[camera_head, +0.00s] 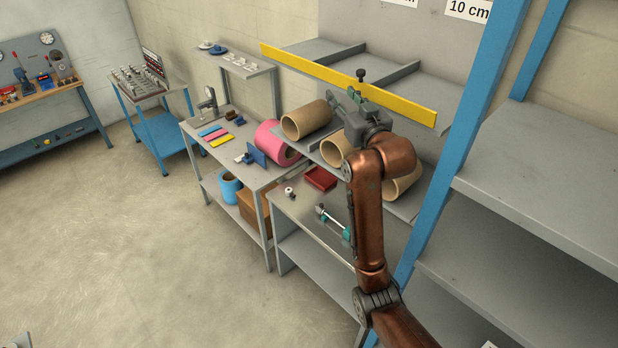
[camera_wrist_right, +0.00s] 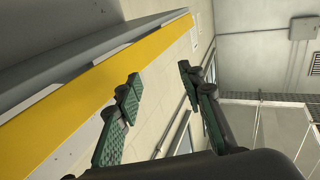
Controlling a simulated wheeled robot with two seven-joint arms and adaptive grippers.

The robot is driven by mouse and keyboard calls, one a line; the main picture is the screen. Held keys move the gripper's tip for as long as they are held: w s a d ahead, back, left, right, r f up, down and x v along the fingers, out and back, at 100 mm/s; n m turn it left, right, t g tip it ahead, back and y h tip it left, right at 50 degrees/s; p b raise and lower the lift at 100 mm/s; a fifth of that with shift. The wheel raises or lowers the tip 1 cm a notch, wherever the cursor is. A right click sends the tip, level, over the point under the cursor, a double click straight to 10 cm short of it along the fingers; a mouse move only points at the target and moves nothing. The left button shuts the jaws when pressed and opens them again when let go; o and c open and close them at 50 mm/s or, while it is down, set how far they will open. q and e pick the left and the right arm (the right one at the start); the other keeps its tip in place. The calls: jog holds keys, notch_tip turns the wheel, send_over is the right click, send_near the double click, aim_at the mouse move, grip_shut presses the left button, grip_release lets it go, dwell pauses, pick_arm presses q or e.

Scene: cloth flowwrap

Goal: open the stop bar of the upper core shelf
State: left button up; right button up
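The upper core shelf (camera_head: 318,50) is a grey shelf with dividers, and no cores show on it. Its yellow stop bar (camera_head: 300,66) runs along the front edge in the head view and crosses the left of the wrist view (camera_wrist_right: 60,120). A black knob (camera_head: 361,75) stands at the bar's top edge, just above my right gripper. My right gripper (camera_head: 350,97) is in front of the bar and hides part of it. In the wrist view its green-padded fingers (camera_wrist_right: 158,88) are apart with nothing between them. I cannot tell whether a finger touches the bar. My left gripper is not in view.
Cardboard cores (camera_head: 308,119) lie on the shelf below, partly behind my right arm. A pink roll (camera_head: 278,143) lies to their left. A blue-posted rack (camera_head: 540,180) stands close on the right. Open floor (camera_head: 120,250) lies to the left.

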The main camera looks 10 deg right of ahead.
jog(key=w+a+f+g+b, duration=0.1)
jog(key=w+a+f+b, duration=0.1)
jog(key=f, duration=0.8)
jog(key=w+a+f+g+y+b, duration=0.1)
jog(key=w+a+f+b, duration=0.1)
jog(key=f, duration=0.9)
jog(key=w+a+f+n+g+b, duration=0.1)
jog(key=w+a+f+b, duration=0.1)
jog(key=f, duration=0.8)
jog(key=shift+w+a+f+y+b, duration=0.15)
jog(key=shift+w+a+y+b, duration=0.2)
jog(key=shift+a, duration=0.35)
